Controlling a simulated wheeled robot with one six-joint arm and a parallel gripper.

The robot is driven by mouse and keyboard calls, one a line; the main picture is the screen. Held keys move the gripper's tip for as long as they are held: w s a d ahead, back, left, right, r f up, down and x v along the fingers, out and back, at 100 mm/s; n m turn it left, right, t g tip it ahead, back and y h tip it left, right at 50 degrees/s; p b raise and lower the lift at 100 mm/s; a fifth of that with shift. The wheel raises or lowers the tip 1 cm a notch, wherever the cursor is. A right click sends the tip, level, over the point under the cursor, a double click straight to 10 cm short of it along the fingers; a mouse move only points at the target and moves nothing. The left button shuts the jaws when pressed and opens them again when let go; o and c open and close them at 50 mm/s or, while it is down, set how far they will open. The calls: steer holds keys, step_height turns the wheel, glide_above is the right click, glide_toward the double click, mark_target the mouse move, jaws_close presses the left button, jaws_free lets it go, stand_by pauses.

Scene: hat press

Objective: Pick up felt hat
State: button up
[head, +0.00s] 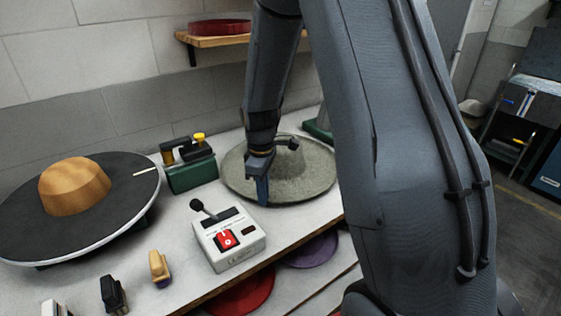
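A grey-green felt hat (312,183) with a wide round brim lies on the white worktop, in the middle of the head view. My gripper (262,191) points down at the left front part of the brim, left of the crown. Its blue fingertip overlaps the brim's near edge in the picture. The arm and gripper hide part of the crown and the far brim. I cannot tell whether the fingers touch the brim or whether they are open or shut.
A white control box (229,245) with a lever and red switch stands close in front. A green device (192,174) is left of the hat. A black disc with a wooden hat block (75,186) fills the left. Red and purple hats (308,251) lie below.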

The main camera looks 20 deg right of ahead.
jaws_close()
steer(key=shift+r, duration=0.15)
steer(key=shift+r, duration=0.6)
step_height(320, 180, up, 16)
steer(key=b, duration=0.3)
steer(key=shift+r+b, duration=0.25)
steer(key=shift+b, duration=0.1)
steer(key=shift+r, duration=0.1)
stand_by(1.5)
